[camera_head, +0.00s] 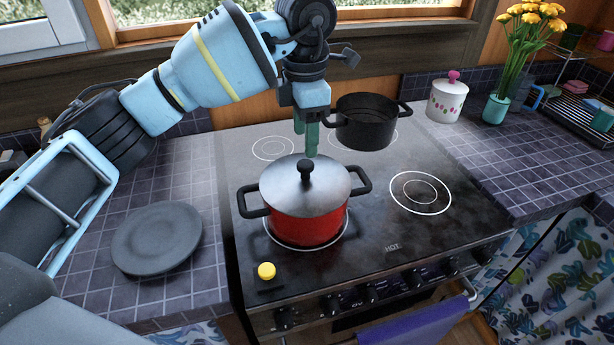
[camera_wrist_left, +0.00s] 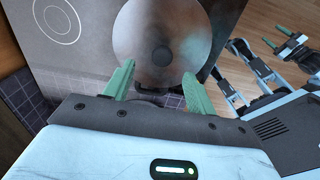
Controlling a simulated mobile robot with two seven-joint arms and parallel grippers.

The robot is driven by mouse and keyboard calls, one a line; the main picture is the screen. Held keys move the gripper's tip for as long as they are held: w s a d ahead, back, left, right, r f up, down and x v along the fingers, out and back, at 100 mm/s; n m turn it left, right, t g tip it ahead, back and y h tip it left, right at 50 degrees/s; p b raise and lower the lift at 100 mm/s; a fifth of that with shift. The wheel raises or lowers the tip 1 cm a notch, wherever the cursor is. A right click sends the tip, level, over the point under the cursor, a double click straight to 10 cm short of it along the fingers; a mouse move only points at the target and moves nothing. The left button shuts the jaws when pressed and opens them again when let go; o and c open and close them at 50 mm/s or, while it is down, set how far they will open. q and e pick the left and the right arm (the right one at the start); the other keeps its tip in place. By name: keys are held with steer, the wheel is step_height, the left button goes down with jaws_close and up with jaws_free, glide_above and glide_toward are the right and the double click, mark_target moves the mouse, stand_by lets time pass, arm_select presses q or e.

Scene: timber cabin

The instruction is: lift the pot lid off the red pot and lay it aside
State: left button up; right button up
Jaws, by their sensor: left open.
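The red pot (camera_head: 305,228) stands on the front left burner of the stove. The grey metal pot lid (camera_head: 278,188) lies on it, with a black knob (camera_head: 305,172) in the middle. My left gripper (camera_head: 306,150) is open and empty, fingers pointing down, above and behind the lid. In the left wrist view the lid (camera_wrist_left: 138,40) and its knob (camera_wrist_left: 162,56) show beyond the open fingers of the left gripper (camera_wrist_left: 158,85), apart from them; the red pot is hidden there. My right gripper (camera_wrist_left: 274,38) shows small at the upper right, its green fingers apart and empty.
A black pot (camera_head: 365,125) stands on a back burner, close to my left gripper. A dark round plate (camera_head: 157,238) lies on the tiled counter left of the stove. A yellow knob-like item (camera_head: 266,271) sits at the stove's front left. The front right burner (camera_head: 420,193) is clear.

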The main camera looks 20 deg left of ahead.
mark_target(305, 163)
arm_select(q)
steer(key=shift+s+f, duration=0.1)
steer(key=shift+f, duration=1.3)
steer(key=shift+f+p, duration=0.45)
steer(key=shift+f, duration=1.9)
steer(key=shift+s, duration=0.1)
arm_select(e)
steer(key=shift+w+r, duration=0.7)
steer(key=shift+r, duration=0.05)
arm_select(q)
steer(key=shift+c, duration=0.5)
steer(key=shift+r, duration=0.1)
steer(key=c, duration=1.1)
